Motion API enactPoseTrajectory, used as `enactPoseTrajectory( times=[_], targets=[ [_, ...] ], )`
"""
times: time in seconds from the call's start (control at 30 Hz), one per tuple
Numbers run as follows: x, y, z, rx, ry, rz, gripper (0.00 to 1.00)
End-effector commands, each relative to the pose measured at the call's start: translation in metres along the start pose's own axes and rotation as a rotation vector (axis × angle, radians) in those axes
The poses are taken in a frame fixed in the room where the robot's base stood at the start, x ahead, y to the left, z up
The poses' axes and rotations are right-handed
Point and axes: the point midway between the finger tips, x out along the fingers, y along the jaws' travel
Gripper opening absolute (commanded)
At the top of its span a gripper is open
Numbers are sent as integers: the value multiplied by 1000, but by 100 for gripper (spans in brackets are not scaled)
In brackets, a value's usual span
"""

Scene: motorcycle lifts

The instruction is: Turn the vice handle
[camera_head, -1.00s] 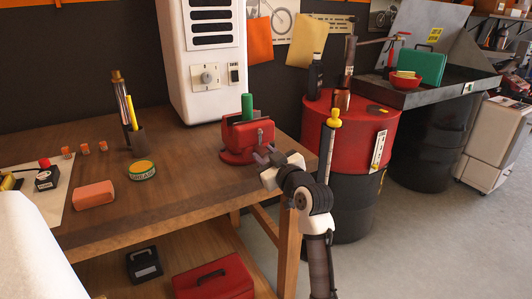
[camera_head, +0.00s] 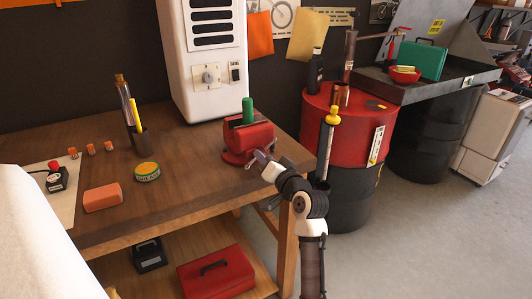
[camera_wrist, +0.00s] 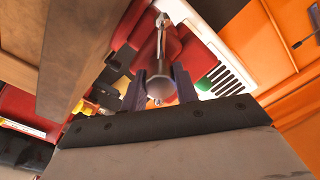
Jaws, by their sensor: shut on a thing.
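The red vice (camera_head: 236,146) stands at the right front corner of the wooden workbench, with a green cylinder (camera_head: 248,110) upright in its jaws. My gripper (camera_head: 260,157) is at the vice's front, in front of the bench edge. In the wrist view my gripper (camera_wrist: 160,92) has its two dark fingers on either side of the grey, round-ended vice handle (camera_wrist: 159,82) and is shut on it. The red vice body (camera_wrist: 172,48) lies beyond it, and the green cylinder (camera_wrist: 203,83) shows partly. In the head view my gripper and wrist mostly hide the handle.
A red-topped drum (camera_head: 345,125) with a yellow-topped tube stands close right of my arm. A white machine (camera_head: 205,75) stands behind the vice. A red toolbox (camera_head: 217,277) sits below.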

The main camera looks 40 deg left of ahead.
Motion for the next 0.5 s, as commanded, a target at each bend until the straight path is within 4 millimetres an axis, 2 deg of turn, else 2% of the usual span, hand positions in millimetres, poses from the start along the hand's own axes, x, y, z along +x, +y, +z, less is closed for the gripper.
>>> enactPoseTrajectory(
  times=[0.5],
  targets=[
    [-1, -1, -2, 495, -3, 4, 7]
  ],
)
